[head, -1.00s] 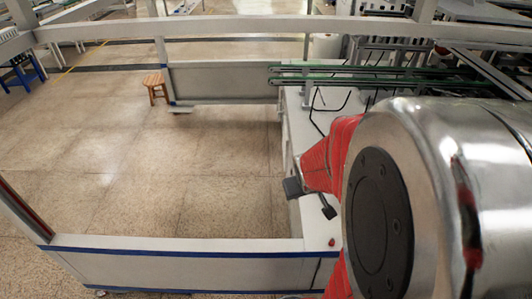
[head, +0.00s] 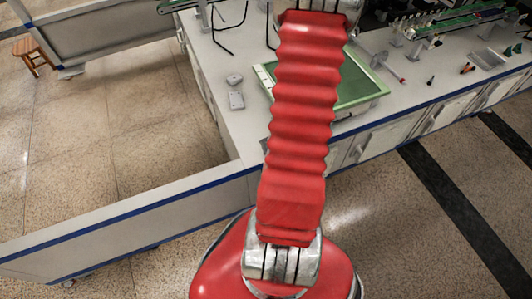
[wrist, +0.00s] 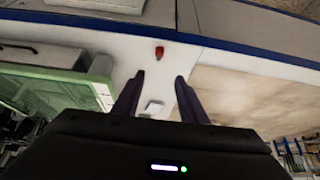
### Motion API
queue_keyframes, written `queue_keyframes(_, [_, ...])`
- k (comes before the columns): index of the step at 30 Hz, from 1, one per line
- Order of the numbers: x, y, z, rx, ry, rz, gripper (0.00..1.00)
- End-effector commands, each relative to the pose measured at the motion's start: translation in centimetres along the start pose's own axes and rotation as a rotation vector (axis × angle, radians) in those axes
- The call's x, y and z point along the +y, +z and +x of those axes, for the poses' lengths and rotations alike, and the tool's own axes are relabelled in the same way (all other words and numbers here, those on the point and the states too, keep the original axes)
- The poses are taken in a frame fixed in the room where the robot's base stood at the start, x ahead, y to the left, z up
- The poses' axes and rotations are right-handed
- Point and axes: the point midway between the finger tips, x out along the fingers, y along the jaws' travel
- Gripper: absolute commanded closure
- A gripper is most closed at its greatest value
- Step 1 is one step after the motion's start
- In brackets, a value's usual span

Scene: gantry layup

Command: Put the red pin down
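The red pin (wrist: 159,51) is on the white table (wrist: 125,42), close to its blue-edged border, in the wrist view. I cannot tell whether it stands or lies. My gripper (wrist: 160,76) has its two dark fingers apart, with nothing held between them. The pin appears just beyond the fingertips, roughly in line with the gap and apart from both fingers. In the head view my red-sleeved arm covers the pin and most or all of the gripper.
A green tray (head: 367,87) lies on the table (head: 212,60) behind my arm. Small tools and a grey bin (head: 487,59) are farther right. A white blue-edged barrier (head: 130,222) meets the table's near corner.

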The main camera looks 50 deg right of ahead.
Motion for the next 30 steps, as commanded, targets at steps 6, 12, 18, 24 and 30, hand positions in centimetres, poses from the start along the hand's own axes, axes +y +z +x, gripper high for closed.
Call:
queue_keyframes(6, [0.1,0.3,0.1,0.002,-0.004,0.007,0.61])
queue_keyframes(12, [0.1,0.3,0.2,0.002,-0.004,0.006,0.61])
queue_keyframes(18, [0.0,0.3,1.2,0.002,-0.005,0.007,0.61])
queue_keyframes(24, [0.0,0.4,2.9,0.002,-0.003,0.007,0.61])
queue_keyframes(30, [0.0,0.4,4.7,0.002,-0.003,0.007,0.61])
